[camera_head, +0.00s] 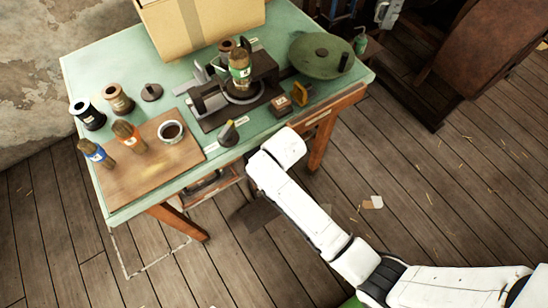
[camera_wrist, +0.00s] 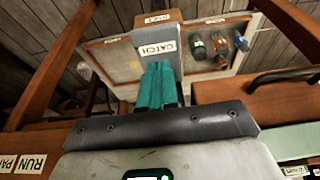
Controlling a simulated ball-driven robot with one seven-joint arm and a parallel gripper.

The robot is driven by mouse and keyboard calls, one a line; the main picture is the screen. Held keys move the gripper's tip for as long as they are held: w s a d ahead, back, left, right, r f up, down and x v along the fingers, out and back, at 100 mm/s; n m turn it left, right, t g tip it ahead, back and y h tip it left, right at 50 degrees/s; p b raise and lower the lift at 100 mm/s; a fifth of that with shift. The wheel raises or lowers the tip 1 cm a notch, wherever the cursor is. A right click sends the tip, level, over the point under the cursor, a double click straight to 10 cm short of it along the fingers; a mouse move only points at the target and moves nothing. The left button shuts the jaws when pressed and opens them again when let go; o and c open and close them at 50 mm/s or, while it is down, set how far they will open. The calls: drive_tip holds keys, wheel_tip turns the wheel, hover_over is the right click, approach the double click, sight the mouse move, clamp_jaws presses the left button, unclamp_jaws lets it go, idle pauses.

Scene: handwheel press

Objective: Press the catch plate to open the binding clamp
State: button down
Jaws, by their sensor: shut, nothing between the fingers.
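The grey catch plate (camera_wrist: 157,44) is labelled CATCH and shows at the upper middle of the wrist view. My gripper (camera_wrist: 160,66) has teal fingers held together and empty. Its tips overlap the lower edge of the plate in the picture; I cannot tell whether they touch it. In the head view my gripper is hidden, with my white wrist at the table's front edge. A dark metal device (camera_head: 214,104) on the table holds a corked bottle (camera_head: 239,68). I cannot tell whether it is the binding clamp, or whether the clamp is open.
A table leg (camera_head: 319,146) stands near my arm. The wrist view shows wooden beams and a dark handle (camera_wrist: 285,74).

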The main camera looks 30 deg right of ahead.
drive_tip(key=v, duration=0.6)
drive_tip(key=shift+r, duration=0.2)
idle(0.5)
drive_tip(key=s+d+r+g, duration=0.1)
drive_tip(key=s+d, duration=0.3)
drive_tip(key=s, duration=0.6)
drive_tip(key=s+d+r+g, duration=0.1)
drive_tip(key=s+d, duration=0.2)
drive_tip(key=s, duration=0.8)
drive_tip(key=shift+d+r+m, duration=0.35)
drive_tip(key=shift+m, duration=0.05)
